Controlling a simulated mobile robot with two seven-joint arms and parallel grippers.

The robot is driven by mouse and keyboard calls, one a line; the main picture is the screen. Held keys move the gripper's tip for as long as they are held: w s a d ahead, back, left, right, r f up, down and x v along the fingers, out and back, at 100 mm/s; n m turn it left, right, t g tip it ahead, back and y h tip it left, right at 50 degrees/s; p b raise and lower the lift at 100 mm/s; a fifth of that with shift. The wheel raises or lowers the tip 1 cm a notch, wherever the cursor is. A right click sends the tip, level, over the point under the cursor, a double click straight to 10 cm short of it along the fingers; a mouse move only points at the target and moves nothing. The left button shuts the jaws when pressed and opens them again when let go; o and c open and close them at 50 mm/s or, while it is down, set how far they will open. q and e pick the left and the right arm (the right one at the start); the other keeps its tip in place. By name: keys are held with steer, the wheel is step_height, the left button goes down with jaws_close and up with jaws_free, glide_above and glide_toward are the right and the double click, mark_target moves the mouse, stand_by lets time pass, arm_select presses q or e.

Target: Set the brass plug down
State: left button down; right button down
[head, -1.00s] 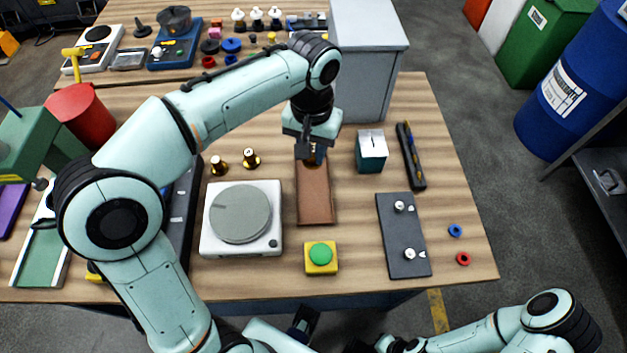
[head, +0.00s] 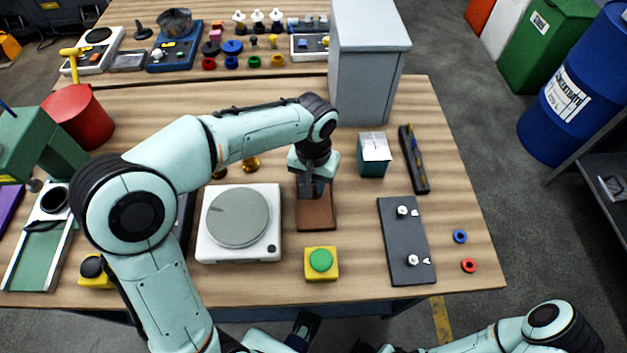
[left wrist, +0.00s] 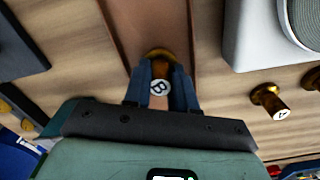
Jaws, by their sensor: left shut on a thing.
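My left gripper (head: 314,190) is shut on a brass plug (left wrist: 159,70) whose end is marked B. It is over the brown tray (head: 317,218), which also shows in the left wrist view (left wrist: 155,20). In the head view the gripper hides the plug. I cannot tell whether the plug touches the tray. Another brass plug (head: 250,165) stands on the table left of the tray, and a second one (head: 219,173) is partly hidden by my left arm. The left wrist view shows a plug marked A (left wrist: 268,99).
A white scale with a round plate (head: 238,250) stands left of the tray. A green button on a yellow box (head: 321,262) is in front. A teal box (head: 374,160) and a dark plate with two white pegs (head: 398,240) are to the right. A grey cabinet (head: 365,75) stands behind.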

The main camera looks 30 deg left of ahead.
mark_target(314, 182)
arm_select(q)
steer(key=shift+f, duration=0.1)
steer(key=c, duration=1.3)
jaws_free()
steer(key=shift+f, duration=0.1)
steer(key=shift+c, duration=0.2)
steer(key=o, duration=0.4)
steer(key=shift+r, duration=0.6)
step_height(314, 182, up, 11)
steer(key=shift+r+p, duration=0.15)
steer(key=shift+p, duration=0.95)
